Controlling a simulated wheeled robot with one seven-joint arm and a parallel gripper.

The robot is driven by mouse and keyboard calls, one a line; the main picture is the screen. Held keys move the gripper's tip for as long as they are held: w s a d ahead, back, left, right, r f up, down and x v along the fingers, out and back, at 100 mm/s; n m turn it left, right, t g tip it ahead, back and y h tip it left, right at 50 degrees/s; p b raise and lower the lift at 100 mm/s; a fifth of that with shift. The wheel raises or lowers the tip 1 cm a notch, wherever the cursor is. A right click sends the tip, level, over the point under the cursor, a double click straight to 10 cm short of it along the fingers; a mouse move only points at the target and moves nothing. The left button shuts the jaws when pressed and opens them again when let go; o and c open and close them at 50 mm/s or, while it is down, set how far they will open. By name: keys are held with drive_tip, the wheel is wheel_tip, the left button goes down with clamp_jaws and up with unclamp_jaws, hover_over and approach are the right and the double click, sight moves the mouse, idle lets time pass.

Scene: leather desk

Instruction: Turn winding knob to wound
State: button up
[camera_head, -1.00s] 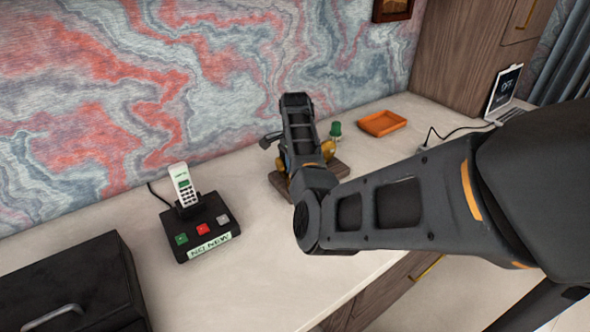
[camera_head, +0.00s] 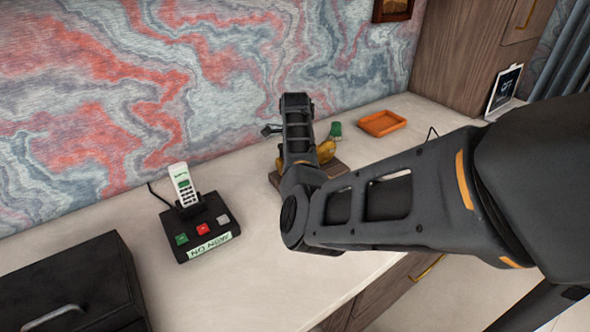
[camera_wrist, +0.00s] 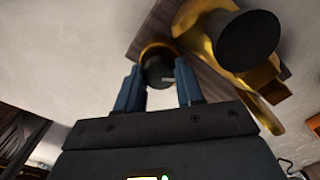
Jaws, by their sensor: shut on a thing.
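The gold device (camera_head: 326,151) stands on a wooden base (camera_head: 336,170) near the wall, mostly hidden behind my arm in the head view. In the wrist view its gold body (camera_wrist: 196,42) shows with a large dark cylinder (camera_wrist: 247,42) at the upper right. A smaller dark round knob (camera_wrist: 158,63) with a gold rim sits at the upper middle. My gripper (camera_wrist: 158,72) has its blue fingers on either side of this knob and is shut on it. The knob and fingertips are hidden in the head view. I cannot read any wound mark.
A black box (camera_head: 70,285) is at the front left. A green item (camera_head: 335,130) and an orange tray (camera_head: 384,123) lie behind the device.

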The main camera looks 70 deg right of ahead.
drive_tip(key=shift+w+r, duration=0.1)
idle(0.4)
drive_tip(key=o, duration=0.8)
drive_tip(key=shift+c, duration=0.2)
wheel_tip(320, 180, up, 8)
drive_tip(key=shift+f+b, duration=0.1)
drive_tip(key=shift+b, duration=0.45)
